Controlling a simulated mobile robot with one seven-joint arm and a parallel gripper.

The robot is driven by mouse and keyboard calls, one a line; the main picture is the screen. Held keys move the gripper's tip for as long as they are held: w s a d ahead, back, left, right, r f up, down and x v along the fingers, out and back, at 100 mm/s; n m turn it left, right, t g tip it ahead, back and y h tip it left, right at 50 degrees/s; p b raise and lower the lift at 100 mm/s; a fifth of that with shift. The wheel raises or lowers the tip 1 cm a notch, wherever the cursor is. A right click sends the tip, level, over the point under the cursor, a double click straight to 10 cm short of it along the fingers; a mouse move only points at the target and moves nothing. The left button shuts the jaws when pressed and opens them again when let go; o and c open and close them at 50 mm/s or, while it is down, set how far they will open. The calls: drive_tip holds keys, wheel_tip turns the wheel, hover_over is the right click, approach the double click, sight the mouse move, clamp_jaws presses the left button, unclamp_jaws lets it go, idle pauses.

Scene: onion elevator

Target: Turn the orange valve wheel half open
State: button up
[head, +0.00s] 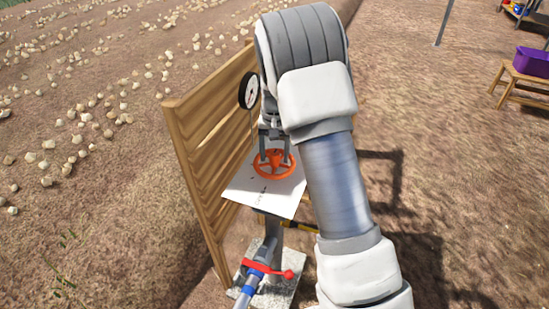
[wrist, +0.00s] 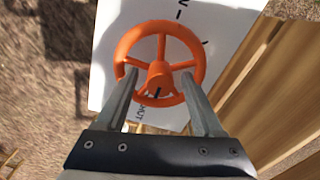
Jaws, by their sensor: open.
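The orange valve wheel (head: 273,164) lies over a white marked plate (head: 290,201), beside the wooden panel. In the wrist view the wheel (wrist: 160,62) shows its rim, spokes and a hub with a dark mark. My gripper (head: 275,160) is over the wheel, pointing down at it. In the wrist view the two fingers of my gripper (wrist: 163,88) are spread apart, one on each side of the hub, over the near part of the rim. I cannot tell whether they touch the wheel. The plate (wrist: 112,50) bears black marks and letters, partly hidden by the wheel and fingers.
A wooden slat panel (head: 205,140) stands left of the wheel, with a round gauge (head: 250,90) near it. Below is a pipe with a red lever (head: 268,269). A purple crate (head: 532,62) on a wooden bench stands far right. Onions lie across the field at left.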

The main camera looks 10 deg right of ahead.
drive_tip(key=shift+f, duration=0.7)
clamp_jaws()
